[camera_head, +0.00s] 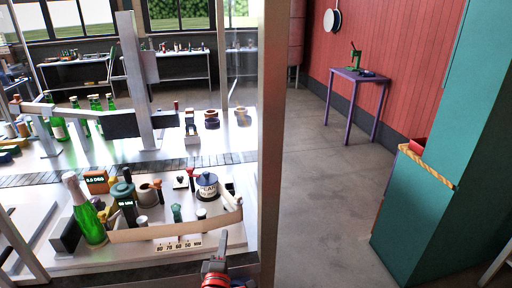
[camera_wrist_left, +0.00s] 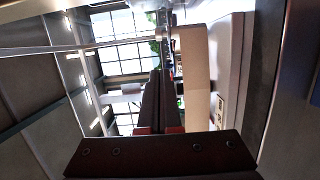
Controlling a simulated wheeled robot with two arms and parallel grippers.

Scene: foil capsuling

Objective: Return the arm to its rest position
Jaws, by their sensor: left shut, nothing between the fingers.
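My left gripper (camera_head: 222,240) shows at the bottom of the head view, near the front edge of the white workbench, just in front of the tan strip (camera_head: 150,234). It is shut, with nothing between its fingers. In the left wrist view its dark fingers (camera_wrist_left: 159,98) lie together, with red parts at their base. The tan strip also shows beside the fingers in that view (camera_wrist_left: 196,72). My right gripper is in neither view.
A green bottle (camera_head: 88,215) with a pale top stands at the bench's left, with jars and small tools beside it. A metal post (camera_head: 272,140) rises right of the gripper. A teal cabinet (camera_head: 415,215) stands at right; the floor between is clear.

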